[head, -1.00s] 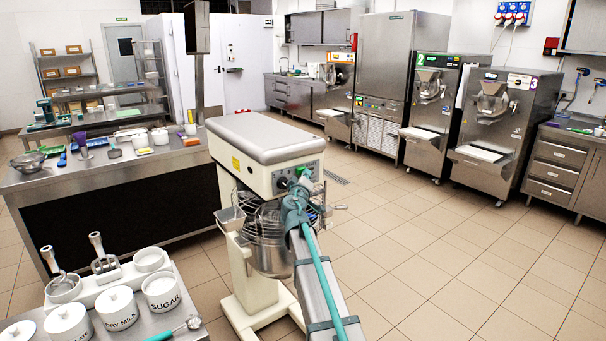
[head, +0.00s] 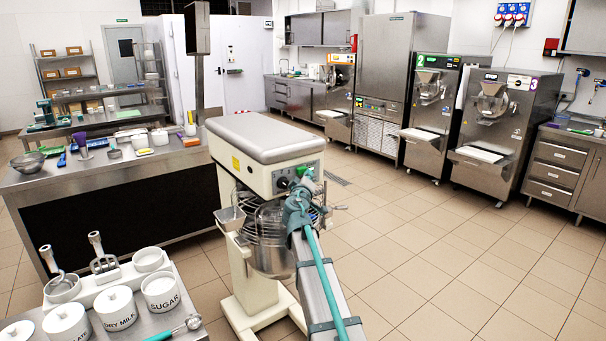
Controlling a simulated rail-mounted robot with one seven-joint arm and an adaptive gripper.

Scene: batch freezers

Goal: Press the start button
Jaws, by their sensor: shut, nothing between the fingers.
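The cream planetary mixer (head: 252,150) stands in the middle of the head view. Its front control panel carries a dark round knob (head: 281,184) and a green button (head: 301,171), the likely start button; its lettering is too small to read. My gripper (head: 307,184) is shut and empty, at the end of my arm reaching up from the bottom. It is at the right part of the panel, just below the green button in the picture, and covers part of the panel. I cannot tell whether the fingertips touch the button. The steel bowl (head: 270,250) hangs below, partly hidden by my arm.
A steel counter (head: 120,172) with utensils stands at left. White labelled tubs (head: 117,309) sit at the lower left. Batch freezers (head: 429,115) and (head: 497,130), numbered 2 and 3, stand along the right. The tiled floor (head: 430,260) at right is clear.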

